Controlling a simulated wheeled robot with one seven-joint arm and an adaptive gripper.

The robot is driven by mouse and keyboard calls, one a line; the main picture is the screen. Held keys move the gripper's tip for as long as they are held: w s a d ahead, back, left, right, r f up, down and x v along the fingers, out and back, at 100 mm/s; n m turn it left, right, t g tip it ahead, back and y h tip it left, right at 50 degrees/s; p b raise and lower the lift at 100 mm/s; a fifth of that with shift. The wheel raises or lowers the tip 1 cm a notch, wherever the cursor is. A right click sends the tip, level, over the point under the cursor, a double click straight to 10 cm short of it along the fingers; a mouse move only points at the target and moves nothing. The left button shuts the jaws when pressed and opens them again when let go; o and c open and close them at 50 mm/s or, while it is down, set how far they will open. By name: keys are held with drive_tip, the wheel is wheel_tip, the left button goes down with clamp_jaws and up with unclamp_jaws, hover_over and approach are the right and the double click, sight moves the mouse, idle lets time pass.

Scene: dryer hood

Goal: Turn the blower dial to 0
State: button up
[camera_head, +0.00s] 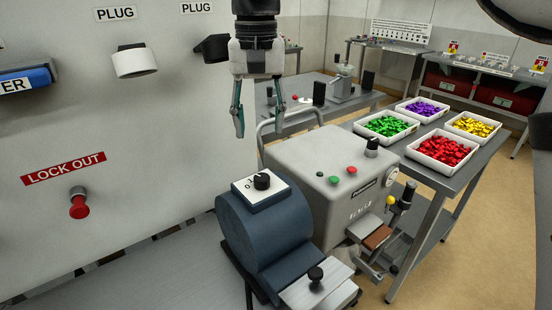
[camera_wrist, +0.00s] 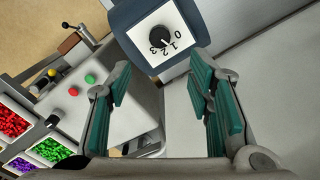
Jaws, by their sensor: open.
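The blower dial (camera_head: 262,181) is a black knob on a white plate (camera_head: 252,195) on top of a blue-grey rounded housing (camera_head: 262,232). In the wrist view the dial (camera_wrist: 161,37) shows at the top, with the marks 0, 1, 2 and 3 on its plate; I cannot tell for sure which mark it points at. My gripper (camera_head: 238,128) hangs pointing down, above and a little left of the dial, apart from it. Its teal-padded fingers are spread with nothing between them, and they also show in the wrist view (camera_wrist: 165,95).
A grey machine (camera_head: 320,185) with red and green buttons and a black knob stands right beside the housing. A table (camera_head: 428,182) holds trays of coloured pieces. A white wall with a red lock out knob (camera_head: 79,206) stands at left. The air above the dial is free.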

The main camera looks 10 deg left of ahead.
sight(262, 176)
wheel_tip(262, 176, down, 12)
drive_tip(key=shift+r+p, duration=0.1)
drive_tip(key=shift+p, duration=0.45)
drive_tip(key=shift+c, duration=0.6)
clamp_jaws()
